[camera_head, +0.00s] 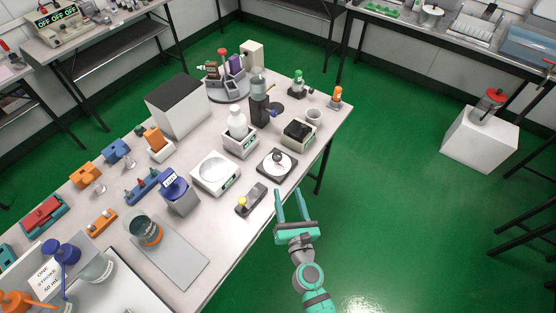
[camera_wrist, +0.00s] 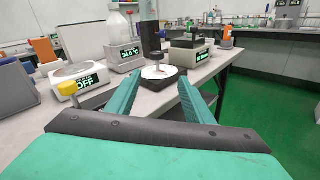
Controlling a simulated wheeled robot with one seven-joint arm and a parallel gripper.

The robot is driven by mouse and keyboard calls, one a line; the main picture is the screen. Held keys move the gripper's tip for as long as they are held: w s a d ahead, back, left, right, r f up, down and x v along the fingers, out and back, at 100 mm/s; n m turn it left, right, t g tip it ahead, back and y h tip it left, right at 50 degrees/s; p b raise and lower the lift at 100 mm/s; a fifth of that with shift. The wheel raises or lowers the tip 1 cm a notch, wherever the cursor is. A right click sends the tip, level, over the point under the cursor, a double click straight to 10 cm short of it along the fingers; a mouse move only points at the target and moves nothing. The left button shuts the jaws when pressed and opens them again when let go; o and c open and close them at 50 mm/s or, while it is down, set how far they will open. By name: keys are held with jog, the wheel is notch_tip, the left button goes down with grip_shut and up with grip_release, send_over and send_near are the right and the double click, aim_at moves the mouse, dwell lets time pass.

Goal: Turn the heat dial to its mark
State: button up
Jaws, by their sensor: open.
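A square black base with a round white face (camera_head: 266,163) and a dark knob (camera_head: 277,157) on top stands near the table's front edge; it looks like the heat dial. In the wrist view the white face (camera_wrist: 153,73) and upright knob (camera_wrist: 157,57) show straight ahead, beyond my fingertips. The mark is too small to make out. My gripper (camera_head: 291,194) is open and empty, off the table's front edge and apart from the dial. Its two teal fingers (camera_wrist: 161,88) point toward the dial in the wrist view.
A small grey box with a yellow knob (camera_head: 243,202) stands left of the dial. A white scale (camera_head: 214,170), a heater (camera_head: 240,142) bearing a bottle, and a black-topped box (camera_head: 299,132) stand behind and around it.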

aim_at(278, 160)
jog(key=w+n, duration=0.1)
jog(key=w+a, duration=0.1)
jog(key=w+r+n, duration=0.1)
jog(key=shift+w+a+n+t, duration=0.3)
jog(key=shift+w, duration=0.1)
jog(key=shift+w+a, duration=0.2)
jog(key=shift+w, duration=1.05)
jog(key=shift+w+a, duration=0.25)
jog(key=shift+w, duration=1)
jog(key=shift+w+a, duration=0.2)
jog(key=shift+w, duration=1.05)
jog(key=shift+w+a, duration=0.15)
jog(key=shift+w, duration=1.15)
jog(key=c, duration=1)
